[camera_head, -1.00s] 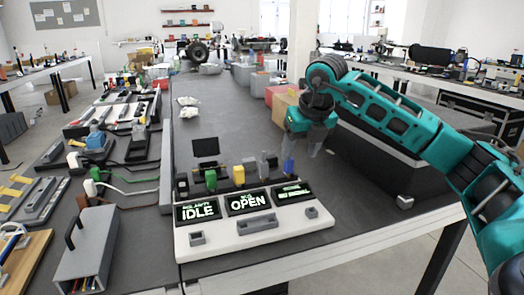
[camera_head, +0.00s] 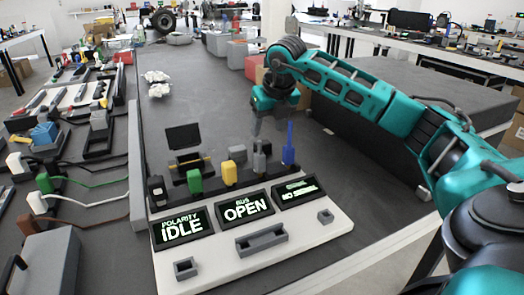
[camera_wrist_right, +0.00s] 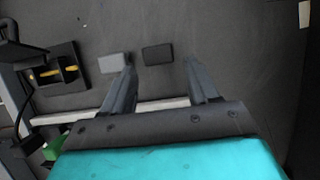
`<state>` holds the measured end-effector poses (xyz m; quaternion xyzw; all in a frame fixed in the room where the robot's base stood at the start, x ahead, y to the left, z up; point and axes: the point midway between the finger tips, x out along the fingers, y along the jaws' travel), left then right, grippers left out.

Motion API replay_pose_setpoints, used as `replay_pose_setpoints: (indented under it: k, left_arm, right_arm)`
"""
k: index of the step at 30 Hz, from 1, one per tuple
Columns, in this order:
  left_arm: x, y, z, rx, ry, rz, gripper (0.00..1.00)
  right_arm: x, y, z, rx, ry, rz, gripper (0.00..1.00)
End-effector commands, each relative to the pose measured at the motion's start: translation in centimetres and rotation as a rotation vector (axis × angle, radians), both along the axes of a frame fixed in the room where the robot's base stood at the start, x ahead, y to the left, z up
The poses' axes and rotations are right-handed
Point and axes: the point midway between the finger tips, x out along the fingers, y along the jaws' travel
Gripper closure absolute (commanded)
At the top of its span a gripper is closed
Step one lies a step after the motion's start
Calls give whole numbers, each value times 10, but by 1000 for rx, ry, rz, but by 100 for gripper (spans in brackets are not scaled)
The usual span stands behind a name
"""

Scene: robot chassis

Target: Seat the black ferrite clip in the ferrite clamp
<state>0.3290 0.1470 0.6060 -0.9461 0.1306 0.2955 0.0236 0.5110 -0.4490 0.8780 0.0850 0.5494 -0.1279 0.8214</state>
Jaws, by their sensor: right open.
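In the right wrist view, a small dark block (camera_wrist_right: 158,54), which looks like the black ferrite clip, lies flat on the dark table. A lighter grey block (camera_wrist_right: 113,63) lies to its left. Further left is a black holder (camera_wrist_right: 68,76) with a yellow bar across it, probably the ferrite clamp; in the head view the holder (camera_head: 190,163) stands behind the row of plugs. My right gripper (camera_head: 268,128) is open and empty above the table, behind the plugs; in the wrist view its fingers (camera_wrist_right: 160,68) point towards the dark block, apart from it. My left gripper is out of view.
A white panel (camera_head: 300,245) with screens reading IDLE and OPEN stands in front. Green (camera_head: 194,182), yellow (camera_head: 229,173), grey and blue (camera_head: 288,150) upright plugs line its back edge. A large dark case (camera_head: 375,130) stands right. The table behind the plugs is mostly clear.

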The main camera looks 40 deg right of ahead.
Motion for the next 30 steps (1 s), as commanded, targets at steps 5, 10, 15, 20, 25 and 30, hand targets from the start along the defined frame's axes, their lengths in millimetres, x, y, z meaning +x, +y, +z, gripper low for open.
replay_pose_setpoints:
  k: [5,10,15,20,25,30]
  left_arm:
    - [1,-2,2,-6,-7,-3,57]
    - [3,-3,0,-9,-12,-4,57]
    - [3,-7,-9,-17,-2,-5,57]
    - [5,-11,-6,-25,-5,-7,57]
    - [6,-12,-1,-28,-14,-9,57]
    - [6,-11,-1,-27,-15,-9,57]
  right_arm:
    - [6,-1,-15,1,0,2,40]
    - [10,-1,-27,1,0,1,40]
    - [18,-1,-53,2,0,1,40]
    - [24,-4,-65,1,-1,0,40]
    - [24,-4,-64,0,-1,1,40]
    - [24,-4,-64,0,-1,1,55]
